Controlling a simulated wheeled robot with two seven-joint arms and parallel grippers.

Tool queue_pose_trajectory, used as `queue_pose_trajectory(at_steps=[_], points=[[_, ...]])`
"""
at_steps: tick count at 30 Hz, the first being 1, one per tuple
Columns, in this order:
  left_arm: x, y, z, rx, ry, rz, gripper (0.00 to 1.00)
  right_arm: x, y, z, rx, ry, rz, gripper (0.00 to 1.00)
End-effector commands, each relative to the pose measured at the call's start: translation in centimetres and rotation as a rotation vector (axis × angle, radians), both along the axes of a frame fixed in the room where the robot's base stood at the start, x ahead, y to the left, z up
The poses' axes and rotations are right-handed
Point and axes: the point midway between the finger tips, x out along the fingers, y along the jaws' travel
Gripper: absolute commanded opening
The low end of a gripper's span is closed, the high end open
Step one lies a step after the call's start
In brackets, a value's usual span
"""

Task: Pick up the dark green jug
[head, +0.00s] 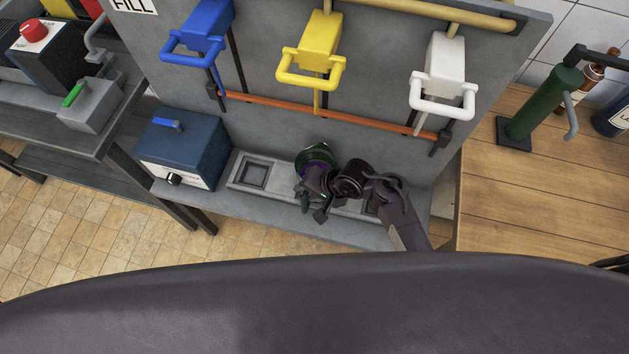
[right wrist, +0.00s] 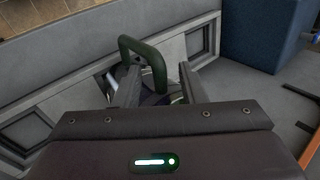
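The dark green jug (head: 316,154) stands on the grey shelf of the filling station in the head view, partly covered by my right gripper (head: 318,195). In the right wrist view its green handle (right wrist: 143,46) rises as a loop near the fingers, and its body is mostly hidden below them. My right gripper (right wrist: 158,85) has its two fingers apart, with the handle's near end showing between them. I cannot tell whether either finger touches the handle. My left gripper is not in view.
A square recess (head: 252,174) and a blue box (head: 183,146) are left of the jug. Blue (head: 205,30), yellow (head: 314,48) and white (head: 441,72) handled taps hang above, over an orange rail (head: 330,115). A wooden counter (head: 545,180) with bottles is at right.

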Motion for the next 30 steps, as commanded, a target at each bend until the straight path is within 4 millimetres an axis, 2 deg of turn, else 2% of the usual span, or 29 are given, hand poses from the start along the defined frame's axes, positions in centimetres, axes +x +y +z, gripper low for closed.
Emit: queue_pose_trajectory(at_steps=[3,11,19,30], points=[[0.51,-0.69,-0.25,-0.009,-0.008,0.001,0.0,0.24,0.58,-1.13,-0.001,0.001,0.001,0.37],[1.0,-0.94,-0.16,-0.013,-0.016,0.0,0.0,0.32,0.69,-1.26,-0.001,0.0,-0.001,0.37],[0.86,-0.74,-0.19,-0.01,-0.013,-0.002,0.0,0.31,0.67,-1.26,-0.001,0.0,-0.001,0.02],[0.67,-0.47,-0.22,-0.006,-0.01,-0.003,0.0,0.29,0.65,-1.28,-0.002,0.0,-0.001,0.0]])
